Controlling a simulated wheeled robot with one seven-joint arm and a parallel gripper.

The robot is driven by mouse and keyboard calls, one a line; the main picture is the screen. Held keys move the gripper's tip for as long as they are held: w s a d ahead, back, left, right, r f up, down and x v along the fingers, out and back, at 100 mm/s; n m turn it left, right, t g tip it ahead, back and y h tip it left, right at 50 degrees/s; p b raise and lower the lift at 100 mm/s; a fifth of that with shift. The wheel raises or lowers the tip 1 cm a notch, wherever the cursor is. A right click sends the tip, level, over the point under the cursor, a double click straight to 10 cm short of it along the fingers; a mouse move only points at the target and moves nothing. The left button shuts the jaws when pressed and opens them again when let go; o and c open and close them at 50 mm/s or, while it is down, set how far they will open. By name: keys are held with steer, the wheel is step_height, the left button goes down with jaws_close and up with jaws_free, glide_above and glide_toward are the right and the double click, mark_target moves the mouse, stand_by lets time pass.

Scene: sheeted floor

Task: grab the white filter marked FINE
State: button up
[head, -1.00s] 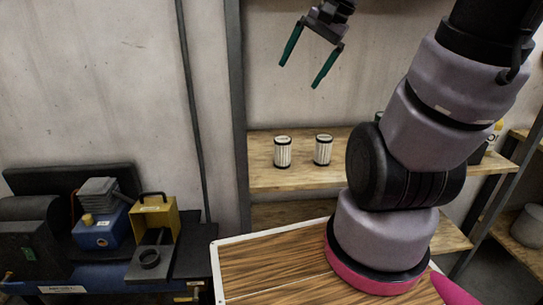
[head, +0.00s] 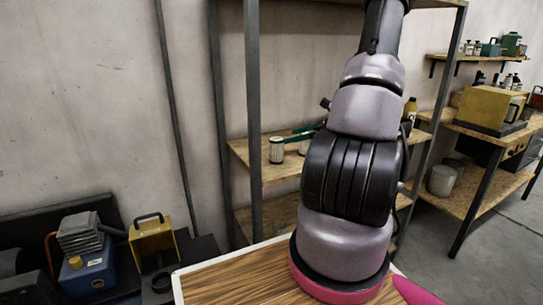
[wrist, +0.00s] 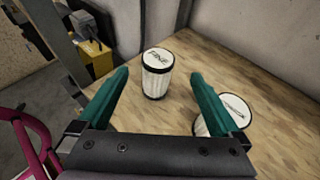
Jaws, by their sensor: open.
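The white pleated filter marked FINE (wrist: 157,82) stands upright on the wooden shelf, with dark rims and the word on its top. In the wrist view it is just beyond and between the fingertips, apart from both. It appears to be the left filter in the head view (head: 276,151). A second white filter (wrist: 232,112) stands to the right, partly hidden by my right finger; its top word is hard to read. My gripper (wrist: 158,76) is open and empty, its green fingers pointing toward the FINE filter. In the head view my arm hides most of the gripper.
The wooden shelf (head: 285,170) has a dark upright post (head: 253,110) at its front left. A wall backs it. A yellow box (head: 152,238) and a blue device (head: 88,270) sit at lower left. The shelf board beyond the FINE filter is clear.

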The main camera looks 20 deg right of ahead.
mark_target(270, 143)
steer(key=x, duration=1)
steer(key=shift+a+f, duration=0.3)
steer(key=shift+f, duration=0.15)
steer(key=shift+c, duration=0.3)
steer(key=c, duration=1.4)
steer(key=shift+r, duration=0.1)
